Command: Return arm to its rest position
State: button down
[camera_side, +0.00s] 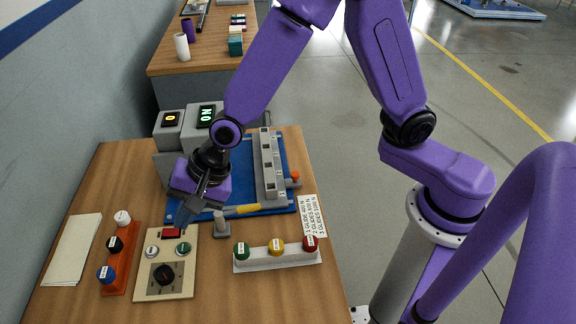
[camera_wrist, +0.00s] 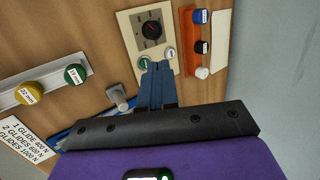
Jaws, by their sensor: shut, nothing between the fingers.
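My purple and black gripper (camera_side: 184,219) is above the desk, over the upper edge of the beige control panel (camera_side: 148,290). Its fingers are together and point down, with nothing between them. In the wrist view, the closed bluish fingers (camera_wrist: 157,75) reach toward the panel's buttons. I cannot tell whether the tips touch anything. The panel has a black dial (camera_side: 164,274), a white button (camera_side: 151,252), a green button (camera_side: 183,249) and a red switch (camera_side: 171,233), which is partly beside the fingers in the side view.
A grey machine with two lit displays (camera_side: 206,116) stands behind my gripper, next to a blue base with a grey rail (camera_side: 268,165). An orange rack (camera_side: 120,261) and a white rack (camera_side: 275,259) hold coloured knobs. A grey post (camera_side: 221,224) stands close to the right.

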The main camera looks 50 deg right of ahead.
jog(key=s+d+r+n+g+h, duration=0.1)
jog(key=s+d+r+n, duration=0.3)
jog(key=s+d+n, duration=0.6)
jog(key=s+d+r+n+g+h, duration=0.2)
jog(key=s+d+n, duration=0.9)
jog(key=d, duration=0.6)
jog(key=shift+s+r+h, duration=0.35)
jog(key=shift+r+h, duration=0.5)
jog(key=shift+h, duration=0.05)
